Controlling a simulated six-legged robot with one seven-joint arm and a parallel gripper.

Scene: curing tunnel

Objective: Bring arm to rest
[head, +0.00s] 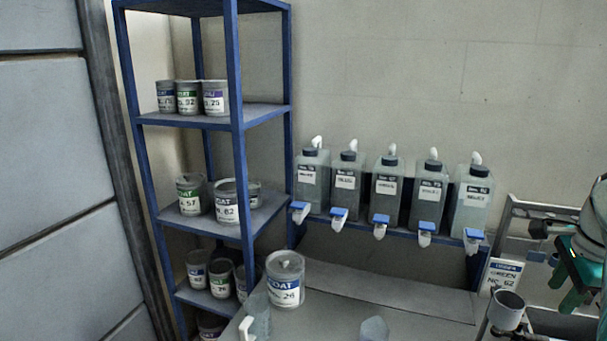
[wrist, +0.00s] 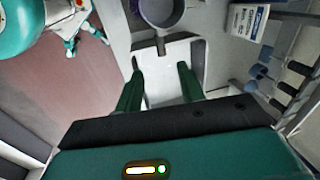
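My gripper (wrist: 160,72) is open, its two green fingers apart with nothing held between them in the wrist view. Beyond the fingertips is a pale, flat plate (wrist: 172,62), with a round grey cup (wrist: 162,12) whose short handle points toward my gripper. In the head view, part of my arm with the green gripper fingers (head: 575,292) shows at the right edge, above and right of a grey cup (head: 507,310). The rest of the arm is cut off by the frame.
A blue shelf rack (head: 240,150) with labelled cans stands at left. Several dispenser bottles (head: 388,190) line a wall ledge. A lidded can (head: 286,280) and a clear jug (head: 258,318) stand on the bench (head: 335,312).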

